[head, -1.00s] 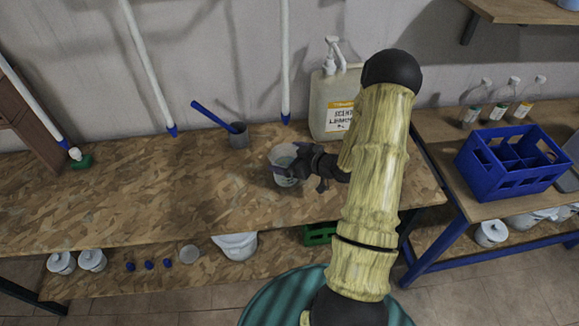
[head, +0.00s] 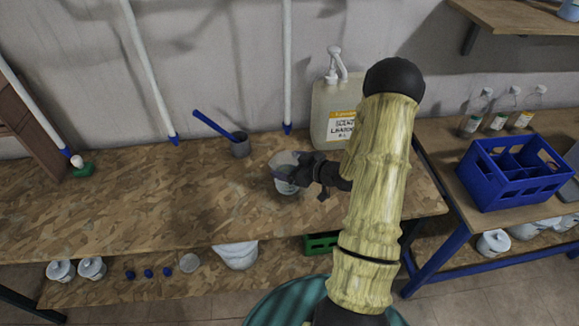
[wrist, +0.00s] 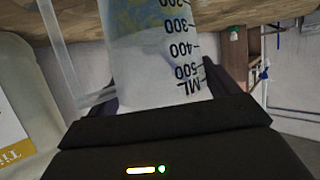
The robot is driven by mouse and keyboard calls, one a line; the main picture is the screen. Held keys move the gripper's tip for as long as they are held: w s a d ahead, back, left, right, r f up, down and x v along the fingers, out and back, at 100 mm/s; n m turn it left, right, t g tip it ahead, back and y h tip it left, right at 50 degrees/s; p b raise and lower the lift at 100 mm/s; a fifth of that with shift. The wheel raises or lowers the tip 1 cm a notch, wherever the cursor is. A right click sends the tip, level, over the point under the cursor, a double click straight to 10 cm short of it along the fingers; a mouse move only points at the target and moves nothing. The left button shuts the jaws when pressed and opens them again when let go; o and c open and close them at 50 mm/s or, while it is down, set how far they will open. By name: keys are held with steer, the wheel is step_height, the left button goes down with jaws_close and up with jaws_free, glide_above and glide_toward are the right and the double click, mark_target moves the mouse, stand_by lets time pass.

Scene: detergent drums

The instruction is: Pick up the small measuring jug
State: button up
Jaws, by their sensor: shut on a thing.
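The small measuring jug (head: 285,186) is a clear, whitish vessel on the wooden bench, left of my arm in the head view. In the wrist view the jug (wrist: 150,50) fills the upper middle, with black markings from 200 to 500 ML that read upside down. My gripper (head: 290,175) is shut on the jug near its marked 500 ML end. My dark gripper body covers the lower part of the wrist view. I cannot tell from these frames whether the jug's base touches the bench.
A large pump canister (head: 332,110) stands behind my arm. A blue crate (head: 515,175) and several bottles (head: 502,112) are on the right table. The bench's left side (head: 110,205) is mostly clear.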

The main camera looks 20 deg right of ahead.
step_height(320, 180, up, 9)
steer(key=shift+r, duration=0.15)
stand_by(0.7)
stand_by(0.7)
